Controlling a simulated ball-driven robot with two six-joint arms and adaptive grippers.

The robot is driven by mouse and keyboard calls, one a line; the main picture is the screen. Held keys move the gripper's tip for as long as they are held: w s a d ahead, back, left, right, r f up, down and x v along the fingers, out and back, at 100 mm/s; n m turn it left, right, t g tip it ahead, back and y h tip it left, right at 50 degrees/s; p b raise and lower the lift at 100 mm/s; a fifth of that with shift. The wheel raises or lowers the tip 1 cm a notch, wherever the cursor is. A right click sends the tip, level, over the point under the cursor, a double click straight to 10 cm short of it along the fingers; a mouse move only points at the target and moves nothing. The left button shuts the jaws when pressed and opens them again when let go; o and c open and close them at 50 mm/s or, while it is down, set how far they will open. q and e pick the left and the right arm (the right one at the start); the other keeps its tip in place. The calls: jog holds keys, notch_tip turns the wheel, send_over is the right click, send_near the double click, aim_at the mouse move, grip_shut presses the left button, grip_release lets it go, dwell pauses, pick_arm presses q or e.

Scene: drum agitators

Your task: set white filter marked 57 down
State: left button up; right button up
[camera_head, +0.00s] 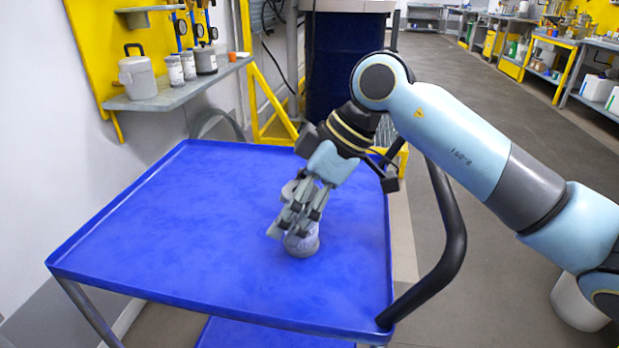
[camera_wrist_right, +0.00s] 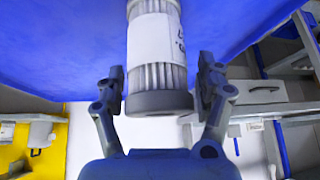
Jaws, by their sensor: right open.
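The white filter (camera_head: 302,244) stands on the blue cart top, partly hidden behind my right gripper (camera_head: 294,212). In the right wrist view the filter (camera_wrist_right: 156,60) shows a pleated white body, a paper label with partly visible dark marks, and a grey end cap. The number on the label cannot be read in full. My right gripper (camera_wrist_right: 163,85) is open, with one finger on each side of the filter. A gap shows on the right side; on the left the finger is very close. My left gripper is not in view.
The blue cart (camera_head: 170,240) has a raised rim, and its top is clear around the filter. A black handle (camera_head: 455,235) curves along its right side. A wall shelf (camera_head: 180,92) at upper left holds a canister and jars. A dark blue drum (camera_head: 345,65) stands behind.

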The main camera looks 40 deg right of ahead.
jog(key=p+v, duration=0.2)
jog(key=v, duration=0.8)
jog(key=shift+s+d+r+p, duration=0.15)
jog(key=shift+r+p, duration=0.15)
